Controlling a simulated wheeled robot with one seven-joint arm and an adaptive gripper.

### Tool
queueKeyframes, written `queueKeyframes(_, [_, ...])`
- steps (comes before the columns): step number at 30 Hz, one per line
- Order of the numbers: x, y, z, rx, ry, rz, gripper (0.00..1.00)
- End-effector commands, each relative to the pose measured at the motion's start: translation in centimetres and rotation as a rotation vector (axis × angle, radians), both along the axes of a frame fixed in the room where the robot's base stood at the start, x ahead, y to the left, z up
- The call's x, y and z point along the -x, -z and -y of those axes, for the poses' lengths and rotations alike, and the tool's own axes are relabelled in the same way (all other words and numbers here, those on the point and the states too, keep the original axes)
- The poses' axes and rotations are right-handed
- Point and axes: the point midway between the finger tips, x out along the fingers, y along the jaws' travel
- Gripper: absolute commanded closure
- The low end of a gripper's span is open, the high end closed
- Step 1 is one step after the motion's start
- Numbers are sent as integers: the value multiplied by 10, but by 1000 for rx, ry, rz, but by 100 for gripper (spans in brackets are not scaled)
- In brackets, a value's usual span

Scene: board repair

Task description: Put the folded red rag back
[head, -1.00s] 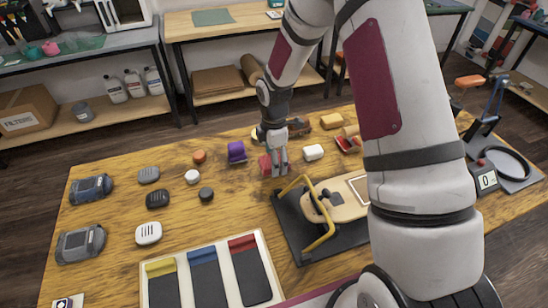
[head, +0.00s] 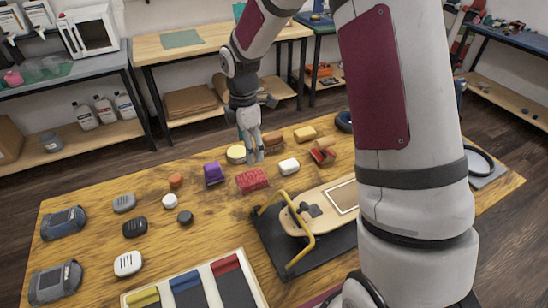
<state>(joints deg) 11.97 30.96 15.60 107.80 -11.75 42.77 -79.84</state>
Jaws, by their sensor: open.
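The folded red rag (head: 252,180) lies on the wooden table, left of a small white block and behind the black mat with the skateboard. My gripper (head: 254,157) is open and empty just behind and above the rag, apart from it. Its fingers point down toward the table.
Near the rag are a purple block (head: 213,173), a white block (head: 289,166), a round yellow thing (head: 236,154) and a red-topped brush (head: 322,152). A skateboard (head: 316,214) with a yellow bar (head: 287,226) sits in front. A tray with coloured strips (head: 249,272) lies at the front.

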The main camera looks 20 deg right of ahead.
Motion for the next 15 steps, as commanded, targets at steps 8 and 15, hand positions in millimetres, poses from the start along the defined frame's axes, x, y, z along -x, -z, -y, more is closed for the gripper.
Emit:
queueKeyframes(8, [22,-43,4,31,139,31,27])
queueKeyframes(15, [77,-112,9,59,438,93,27])
